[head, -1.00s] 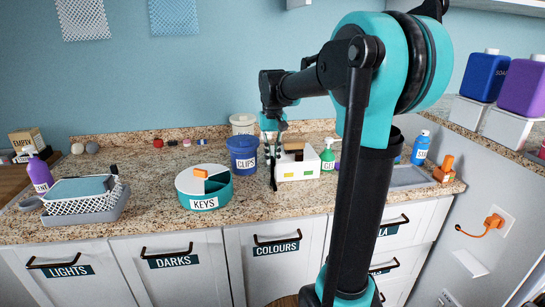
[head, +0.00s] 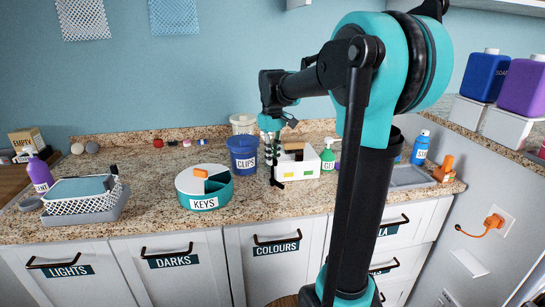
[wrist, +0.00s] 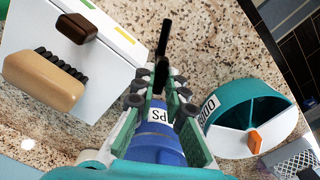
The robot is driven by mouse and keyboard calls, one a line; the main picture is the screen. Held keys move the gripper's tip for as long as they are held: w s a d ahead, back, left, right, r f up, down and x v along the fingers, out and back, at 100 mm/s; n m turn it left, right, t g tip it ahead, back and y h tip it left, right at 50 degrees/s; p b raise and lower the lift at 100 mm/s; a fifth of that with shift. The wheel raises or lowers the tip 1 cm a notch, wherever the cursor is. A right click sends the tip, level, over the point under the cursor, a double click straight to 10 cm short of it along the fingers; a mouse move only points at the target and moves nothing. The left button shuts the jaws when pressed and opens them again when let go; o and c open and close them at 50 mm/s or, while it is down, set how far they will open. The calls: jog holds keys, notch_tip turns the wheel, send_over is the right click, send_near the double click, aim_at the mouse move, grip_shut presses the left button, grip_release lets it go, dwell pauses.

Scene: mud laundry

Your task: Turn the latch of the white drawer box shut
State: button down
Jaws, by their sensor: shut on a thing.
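The white drawer box (head: 312,170) stands on the counter, with a yellow and a green patch on its front. In the wrist view the box (wrist: 112,75) fills the upper left, with a dark brown knob (wrist: 76,28) and a wooden brush (wrist: 45,85) on it. My gripper (head: 274,180) points down beside the box's left front corner. In the wrist view my gripper (wrist: 160,80) is shut, with a thin black piece (wrist: 163,38) at its tips, just right of the box. I cannot tell whether this piece is the latch; no latch shows clearly.
The blue CLIPS tub (head: 242,160) stands close left of my gripper. The round KEYS container (head: 206,188) is farther left, with an orange piece on it. A green bottle (head: 327,158) stands right of the box. The counter in front is narrow but clear.

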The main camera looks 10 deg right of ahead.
jog(key=n, duration=1.1)
jog(key=shift+n, duration=0.4)
dwell(0.3)
jog(key=c, duration=1.6)
grip_release()
jog(key=shift+o, duration=0.2)
jog(key=shift+r, duration=0.15)
notch_tip(320, 180, up, 12)
